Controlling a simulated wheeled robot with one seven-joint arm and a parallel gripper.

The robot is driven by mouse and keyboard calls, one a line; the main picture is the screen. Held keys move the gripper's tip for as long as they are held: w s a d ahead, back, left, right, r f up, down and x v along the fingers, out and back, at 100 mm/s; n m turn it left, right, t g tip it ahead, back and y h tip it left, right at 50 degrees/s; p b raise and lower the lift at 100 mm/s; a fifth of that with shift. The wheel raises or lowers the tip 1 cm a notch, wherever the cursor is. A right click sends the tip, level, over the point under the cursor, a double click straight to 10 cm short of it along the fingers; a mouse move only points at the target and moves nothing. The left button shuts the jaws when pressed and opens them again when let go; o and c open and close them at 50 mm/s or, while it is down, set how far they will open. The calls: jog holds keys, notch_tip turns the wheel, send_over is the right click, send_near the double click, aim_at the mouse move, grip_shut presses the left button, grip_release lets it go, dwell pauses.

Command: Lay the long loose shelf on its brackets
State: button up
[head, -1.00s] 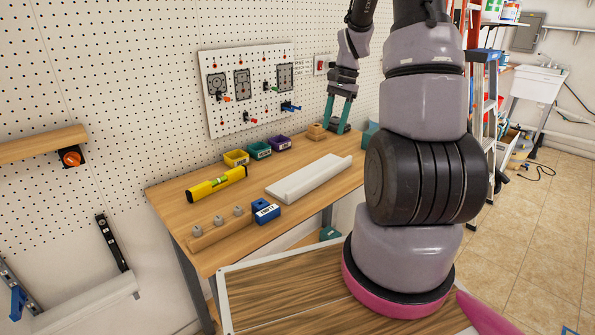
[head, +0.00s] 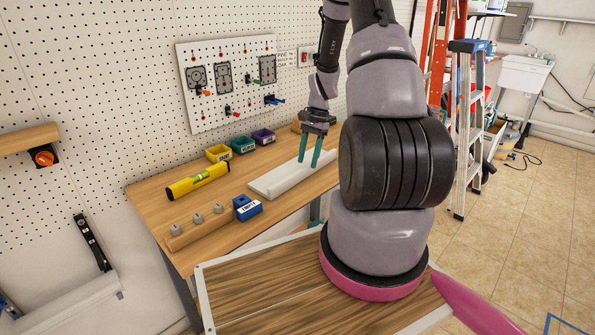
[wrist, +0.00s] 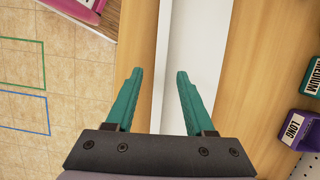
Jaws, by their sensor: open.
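A long white board with a raised lip, which looks like the loose shelf (head: 272,184), lies flat on the wooden workbench. It also shows in the wrist view (wrist: 203,40), running away from my gripper. My gripper (head: 310,163) is open and empty, pointing down over the board's far half. In the wrist view my gripper (wrist: 159,72) has its teal fingers apart on either side of the board's lipped edge; I cannot tell how far above it they are. I cannot pick out the brackets for certain; a black fitting with an orange knob (head: 41,157) sits under a wooden ledge on the left wall.
A yellow level (head: 198,181), a blue box (head: 247,208) and a wooden block with grey knobs (head: 205,229) share the bench. Yellow, teal and purple bins (head: 263,137) line its back. A pegboard wall (head: 90,90) stands behind. Ladders (head: 462,120) stand at right.

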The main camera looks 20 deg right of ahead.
jog(key=shift+x, duration=0.95)
grip_shut()
dwell(0.6)
